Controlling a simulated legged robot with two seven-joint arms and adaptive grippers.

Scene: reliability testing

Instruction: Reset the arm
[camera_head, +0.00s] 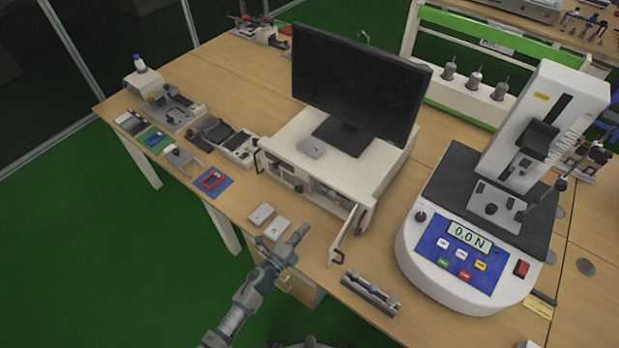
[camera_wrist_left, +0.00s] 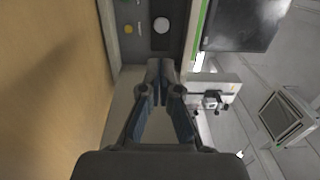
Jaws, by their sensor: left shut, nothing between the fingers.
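My left arm (camera_head: 240,305) comes in from the bottom left of the head view. Its gripper (camera_head: 299,235) is at the front edge of the wooden table, beside two small grey boxes and in front of the white cabinet. In the left wrist view the gripper's (camera_wrist_left: 160,68) fingertips meet, with nothing between them. My right gripper is in neither view.
The white cabinet (camera_head: 290,150) carries a monitor (camera_head: 350,85), and its small door (camera_head: 346,232) stands open near my gripper. Small grey boxes (camera_head: 261,214) and a metal rail (camera_head: 369,292) lie close by. A force tester (camera_head: 455,245) stands at right.

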